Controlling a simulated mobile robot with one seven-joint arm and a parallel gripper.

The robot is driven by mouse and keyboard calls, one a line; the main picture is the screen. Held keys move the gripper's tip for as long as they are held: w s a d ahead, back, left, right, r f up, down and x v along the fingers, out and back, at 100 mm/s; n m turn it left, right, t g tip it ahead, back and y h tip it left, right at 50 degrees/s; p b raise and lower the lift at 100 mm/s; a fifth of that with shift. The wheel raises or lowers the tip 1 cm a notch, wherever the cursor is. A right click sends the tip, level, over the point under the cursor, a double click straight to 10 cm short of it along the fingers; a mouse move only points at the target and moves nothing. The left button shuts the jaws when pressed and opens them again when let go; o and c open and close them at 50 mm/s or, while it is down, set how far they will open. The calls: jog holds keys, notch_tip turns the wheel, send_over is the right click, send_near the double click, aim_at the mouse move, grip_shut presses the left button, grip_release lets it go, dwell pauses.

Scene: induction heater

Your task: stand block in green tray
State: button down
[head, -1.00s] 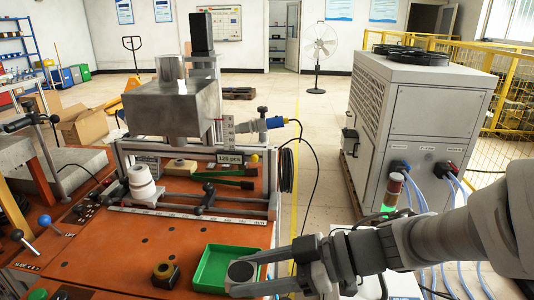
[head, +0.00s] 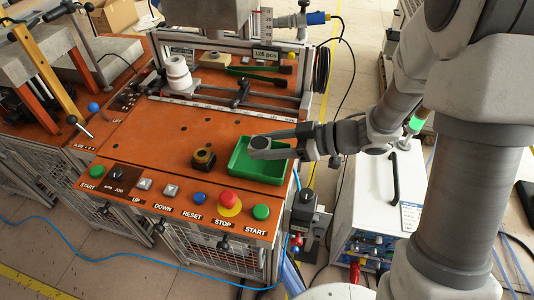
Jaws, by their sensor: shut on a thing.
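The green tray (head: 236,158) is a shallow open box on the orange bench top near its right edge. My gripper (head: 262,147) reaches in from the right over the tray, with its fingers pointing left. It is shut on the block (head: 260,142), a short grey round piece with a dark top face. The block looks upright between the fingertips, over the inside of the tray. The near finger hides its lower part, so I cannot tell whether it touches the tray floor.
A black and brass-coloured piece (head: 204,158) stands left of the tray. A button panel with a red stop button (head: 229,198) lines the front edge. White rings (head: 179,74) and a clamp rail stand behind. The bench middle is clear.

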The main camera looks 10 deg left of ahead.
aim_at(266, 164)
jog(key=shift+w+a+f, duration=0.1)
jog(key=shift+w+f, duration=0.05)
jog(key=shift+f+b, duration=0.65)
jog(key=shift+f, duration=1.25)
jog(key=shift+f, duration=0.15)
jog(key=shift+c, duration=1.2)
grip_release()
